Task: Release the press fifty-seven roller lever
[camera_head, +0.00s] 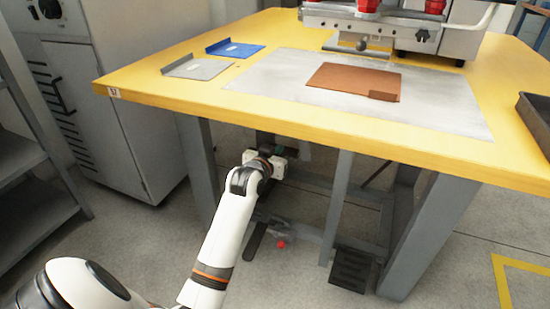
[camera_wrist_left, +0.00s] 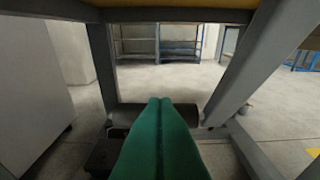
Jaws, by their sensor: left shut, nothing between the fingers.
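The yellow-edged press table (camera_head: 260,117) bears a small tag that seems to read 57 (camera_head: 114,92) at its left front corner. My left arm reaches under its front edge, and my left gripper (camera_wrist_left: 160,101) shows its two green fingers pressed together, with nothing between them. In the head view the fingers are mostly hidden behind the wrist and in shade. In the left wrist view a dark, thick horizontal roller-like bar (camera_wrist_left: 187,112) lies just beyond the fingertips, partly covered by them. Whether they touch, I cannot tell. My right gripper is out of view.
Grey table legs (camera_head: 199,160) and struts frame the space under the table. A black foot pedal (camera_head: 350,268) and a small red knob (camera_head: 281,244) are low down there. A grey cabinet (camera_head: 125,110) stands at the left. Open floor shows beyond the frame.

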